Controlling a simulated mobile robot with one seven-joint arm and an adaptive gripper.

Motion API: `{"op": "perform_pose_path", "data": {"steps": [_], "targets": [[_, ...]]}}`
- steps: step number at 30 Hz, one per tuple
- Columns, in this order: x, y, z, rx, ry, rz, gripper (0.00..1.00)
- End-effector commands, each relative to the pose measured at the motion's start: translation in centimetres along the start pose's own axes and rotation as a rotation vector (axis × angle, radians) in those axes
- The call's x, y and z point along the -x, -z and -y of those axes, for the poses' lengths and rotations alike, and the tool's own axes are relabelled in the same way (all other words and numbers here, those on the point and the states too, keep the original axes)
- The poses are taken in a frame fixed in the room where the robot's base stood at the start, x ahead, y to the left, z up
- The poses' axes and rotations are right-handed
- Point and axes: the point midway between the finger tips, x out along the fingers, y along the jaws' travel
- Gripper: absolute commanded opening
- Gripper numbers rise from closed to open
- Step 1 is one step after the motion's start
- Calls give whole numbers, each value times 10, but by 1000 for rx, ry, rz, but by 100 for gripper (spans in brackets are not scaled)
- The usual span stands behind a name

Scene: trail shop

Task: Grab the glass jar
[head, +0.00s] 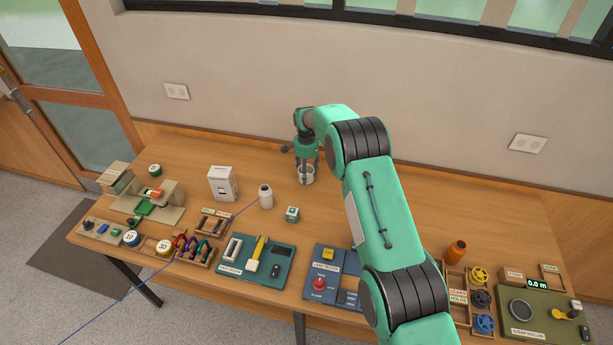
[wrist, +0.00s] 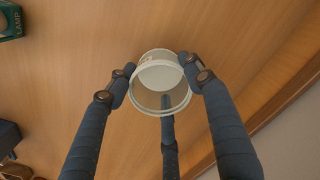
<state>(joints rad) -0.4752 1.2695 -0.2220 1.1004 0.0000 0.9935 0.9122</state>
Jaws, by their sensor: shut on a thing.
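The glass jar (head: 306,179) is at the back middle of the wooden table in the head view, upright, clear with a pale rim. My gripper (head: 307,166) points down over it with its fingers around the jar. In the wrist view the jar (wrist: 160,76) sits between the three dark fingers of my gripper (wrist: 158,83), which are closed against its sides. I look into its round opening from above. I cannot tell whether its base touches the table.
A small teal box (head: 292,214), a white bottle (head: 266,196) and a white carton (head: 222,183) stand left of the jar. A teal tool tray (head: 230,268) and a blue tester board (head: 319,261) lie along the front. An orange bottle (head: 456,250) stands at right. The wall is close behind.

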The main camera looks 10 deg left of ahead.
Motion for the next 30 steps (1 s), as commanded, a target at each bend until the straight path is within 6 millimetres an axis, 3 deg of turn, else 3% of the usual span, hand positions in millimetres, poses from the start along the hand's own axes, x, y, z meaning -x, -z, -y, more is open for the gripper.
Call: {"op": "perform_pose_path", "data": {"steps": [13, 23, 30], "targets": [[6, 0, 0, 0, 1, -1, 22], [38, 1, 1, 0, 2, -2, 22], [39, -14, -17, 0, -1, 0, 22]]}}
